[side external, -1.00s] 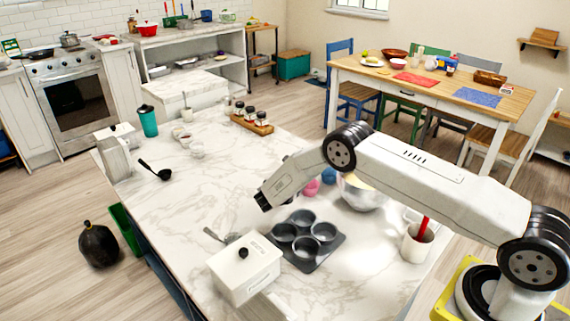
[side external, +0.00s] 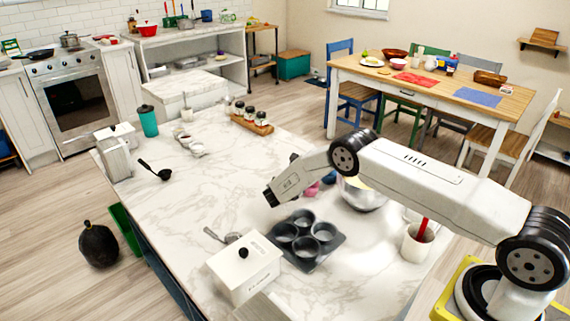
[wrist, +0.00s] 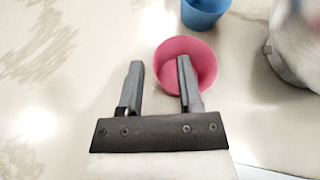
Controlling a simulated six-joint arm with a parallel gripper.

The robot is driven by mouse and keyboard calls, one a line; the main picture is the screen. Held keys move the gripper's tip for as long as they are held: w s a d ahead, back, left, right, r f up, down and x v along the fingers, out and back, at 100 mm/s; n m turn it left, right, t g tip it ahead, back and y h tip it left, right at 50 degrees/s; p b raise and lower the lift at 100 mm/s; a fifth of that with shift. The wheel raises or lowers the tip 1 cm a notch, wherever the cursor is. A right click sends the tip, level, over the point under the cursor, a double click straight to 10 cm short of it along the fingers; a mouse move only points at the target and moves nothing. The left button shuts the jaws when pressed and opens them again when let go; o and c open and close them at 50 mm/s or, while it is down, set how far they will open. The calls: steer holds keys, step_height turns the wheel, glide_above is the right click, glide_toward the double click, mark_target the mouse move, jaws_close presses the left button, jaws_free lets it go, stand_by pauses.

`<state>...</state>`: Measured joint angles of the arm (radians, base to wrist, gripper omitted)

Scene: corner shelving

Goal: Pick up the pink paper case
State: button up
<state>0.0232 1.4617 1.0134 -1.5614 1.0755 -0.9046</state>
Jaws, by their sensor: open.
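The pink paper case (wrist: 172,48) stands on the marble counter in the wrist view, just beyond my gripper (wrist: 158,65). The right finger overlaps its near side in the picture; whether it touches cannot be told. The left finger is to the left of the case. The fingers are apart with nothing held between them. A blue paper case (wrist: 204,10) stands just behind the pink one and shows in the side view too (side external: 329,177).
A dark muffin tin (side external: 305,239) lies in front of my gripper. A metal bowl (side external: 362,196) stands close to the right of the cases. A white box (side external: 246,270) and a cup with a red-handled tool (side external: 417,245) are nearby.

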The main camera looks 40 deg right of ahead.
jaws_close()
stand_by(0.3)
step_height(320, 180, up, 10)
stand_by(0.8)
stand_by(0.4)
